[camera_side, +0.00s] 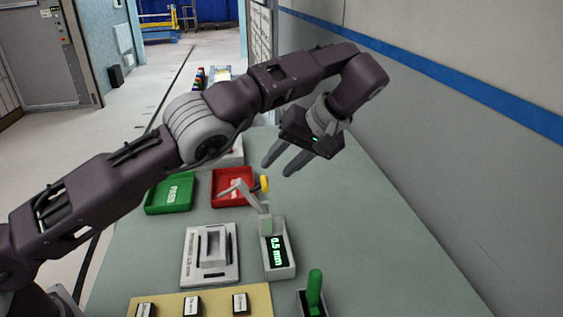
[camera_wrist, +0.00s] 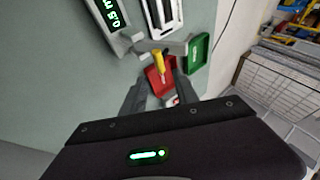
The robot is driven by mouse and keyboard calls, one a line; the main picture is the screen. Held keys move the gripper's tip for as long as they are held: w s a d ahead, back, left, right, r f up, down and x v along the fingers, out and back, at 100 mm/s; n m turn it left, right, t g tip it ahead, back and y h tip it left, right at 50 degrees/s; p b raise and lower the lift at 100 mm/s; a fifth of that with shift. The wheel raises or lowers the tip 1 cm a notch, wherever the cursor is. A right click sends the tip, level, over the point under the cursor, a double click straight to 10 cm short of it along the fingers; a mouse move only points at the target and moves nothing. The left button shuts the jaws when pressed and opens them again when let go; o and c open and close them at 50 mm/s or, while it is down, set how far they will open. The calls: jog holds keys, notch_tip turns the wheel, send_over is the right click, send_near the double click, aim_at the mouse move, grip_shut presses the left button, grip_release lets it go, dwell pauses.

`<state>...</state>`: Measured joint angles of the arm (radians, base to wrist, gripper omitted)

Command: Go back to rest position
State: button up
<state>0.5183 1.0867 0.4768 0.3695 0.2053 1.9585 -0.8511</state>
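My gripper (camera_side: 277,168) hangs in the air above the grey table, its two fingers apart and pointing down to the left. In the wrist view my gripper (camera_wrist: 160,78) shows a gap between its fingers, with nothing held. Below it stands a grey measuring device (camera_side: 277,266) whose display reads 0.5 mm in green. Its arm carries a yellow knob (camera_side: 264,184). In the wrist view the yellow knob (camera_wrist: 158,62) shows between the fingers, farther away and apart from them.
A red tray (camera_side: 233,201) and a green tray (camera_side: 169,208) lie behind the device. A grey fixture (camera_side: 196,272) is left of it. A green-handled device (camera_side: 314,290) and a beige panel with several black labelled parts (camera_side: 217,304) are in front. A wall (camera_side: 480,160) stands at right.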

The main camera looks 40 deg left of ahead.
jog(key=s+a+r+m+t+h, duration=0.25)
jog(key=s+a+r+h, duration=0.35)
jog(key=s+a+r, duration=0.55)
jog(key=s+d+f+m+t, duration=0.1)
jog(key=s+f+m+t, duration=0.1)
jog(key=s, duration=0.8)
jog(key=s+d+f+m+t+h, duration=0.1)
jog(key=s+d+f+m+t, duration=0.1)
jog(key=s, duration=0.8)
jog(key=shift+s+d+f+m, duration=0.2)
jog(key=shift+s+f+m, duration=0.2)
jog(key=shift+f+m, duration=0.35)
